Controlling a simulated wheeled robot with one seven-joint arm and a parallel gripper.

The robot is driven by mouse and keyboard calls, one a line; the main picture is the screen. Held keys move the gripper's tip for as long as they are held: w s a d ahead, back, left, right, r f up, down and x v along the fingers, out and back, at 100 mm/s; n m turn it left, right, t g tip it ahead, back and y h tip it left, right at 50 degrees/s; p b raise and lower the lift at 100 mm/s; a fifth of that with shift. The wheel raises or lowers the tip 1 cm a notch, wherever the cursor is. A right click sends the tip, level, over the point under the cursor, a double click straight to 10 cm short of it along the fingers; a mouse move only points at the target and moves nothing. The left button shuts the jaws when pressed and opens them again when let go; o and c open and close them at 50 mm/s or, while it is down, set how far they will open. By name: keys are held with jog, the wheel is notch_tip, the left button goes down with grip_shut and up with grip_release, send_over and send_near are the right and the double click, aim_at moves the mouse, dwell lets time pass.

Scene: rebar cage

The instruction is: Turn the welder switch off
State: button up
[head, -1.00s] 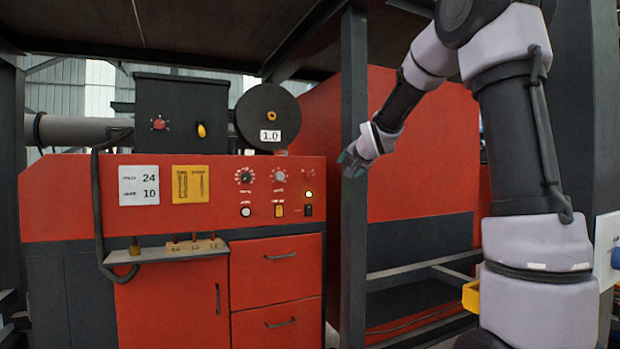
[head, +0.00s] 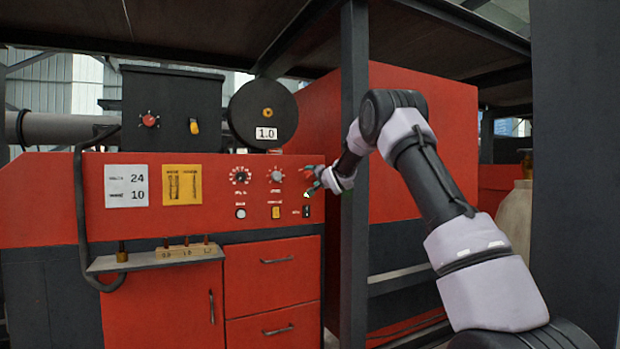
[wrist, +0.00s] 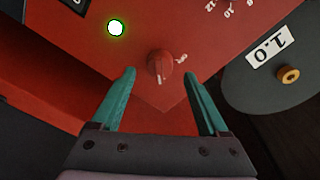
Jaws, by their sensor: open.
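The red welder panel (head: 60,190) carries a red rotary knob (wrist: 160,66) at its upper right, with small white marks beside it. A round green lamp (wrist: 116,27) near the knob is lit. A small black switch (head: 306,211) sits below the lamp in the head view. In the wrist view the knob lies between and just beyond the fingertips. I cannot tell whether they touch it.
A dark upright post (head: 354,250) stands just right of the panel, close to my forearm. Two dials (head: 240,175) and a yellow switch (head: 276,212) sit left of the knob. A black spool (head: 264,112) marked 1.0 is above. A small shelf (head: 110,264) juts out lower left.

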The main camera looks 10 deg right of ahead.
aim_at(310, 176)
jog(key=shift+x, duration=1.65)
grip_shut()
